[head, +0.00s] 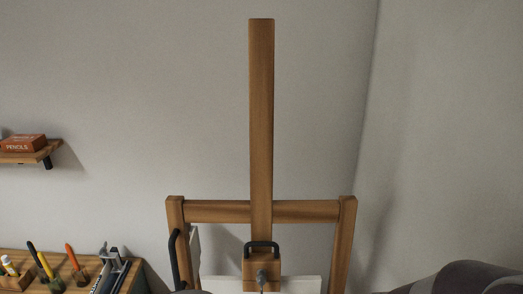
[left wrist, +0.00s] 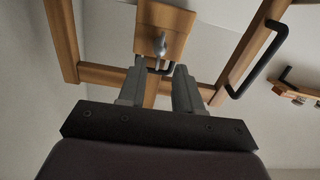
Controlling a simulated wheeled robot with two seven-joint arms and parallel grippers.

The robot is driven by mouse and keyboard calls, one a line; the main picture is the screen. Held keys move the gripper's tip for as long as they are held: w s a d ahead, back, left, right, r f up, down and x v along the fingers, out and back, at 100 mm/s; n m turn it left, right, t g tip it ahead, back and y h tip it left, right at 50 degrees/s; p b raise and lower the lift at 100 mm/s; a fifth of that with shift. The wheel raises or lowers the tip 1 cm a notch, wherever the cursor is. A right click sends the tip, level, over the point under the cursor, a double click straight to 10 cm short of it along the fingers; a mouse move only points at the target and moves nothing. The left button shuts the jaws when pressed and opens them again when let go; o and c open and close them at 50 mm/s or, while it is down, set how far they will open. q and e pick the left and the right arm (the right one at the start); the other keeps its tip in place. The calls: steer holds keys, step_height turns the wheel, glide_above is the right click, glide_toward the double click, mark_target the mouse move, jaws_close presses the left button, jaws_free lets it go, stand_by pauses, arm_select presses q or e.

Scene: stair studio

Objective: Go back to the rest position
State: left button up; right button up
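My left gripper (left wrist: 160,67) shows in the left wrist view with its two grey fingers apart and nothing clearly held between them. Beyond the fingertips is the wooden easel (head: 261,120), with its clamp block (left wrist: 165,28), a grey knob (left wrist: 160,45) and a black handle. The head view shows the same block (head: 255,268) low on the mast, with the black handle (head: 262,244) on top. I cannot tell how far the fingertips are from the block. My right gripper is not in view; a dark rounded shape at the bottom right may be part of my arm.
A white panel (head: 305,285) stands low on the easel. A black side handle (head: 174,262) is at its left. At lower left, a wooden organiser (head: 70,262) holds pens and tools. A wall shelf (head: 35,155) carries an orange pencil box (head: 24,143). The upper wall is clear.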

arm_select(q)
steer(key=w+a+f+g+h+b, duration=0.1)
steer(key=a+f+g+b, duration=0.1)
steer(key=f+g+b, duration=0.3)
steer(key=w+a+f+g+b, duration=0.1)
steer(key=w+a+f+b, duration=0.15)
steer(key=f, duration=0.55)
steer(key=s+a+f+g+b, duration=0.3)
steer(key=s+a+g, duration=0.1)
steer(key=s+a, duration=0.2)
steer(key=s+a+f+g+y+b, duration=0.1)
steer(key=s+a+f+g+b, duration=0.2)
steer(key=a, duration=0.4)
steer(key=s+f+g, duration=0.1)
steer(key=s+g, duration=0.1)
steer(key=shift+s+a+m+b, duration=0.3)
steer(key=shift+s, duration=0.05)
steer(key=shift+w, duration=0.1)
steer(key=shift+a, duration=0.1)
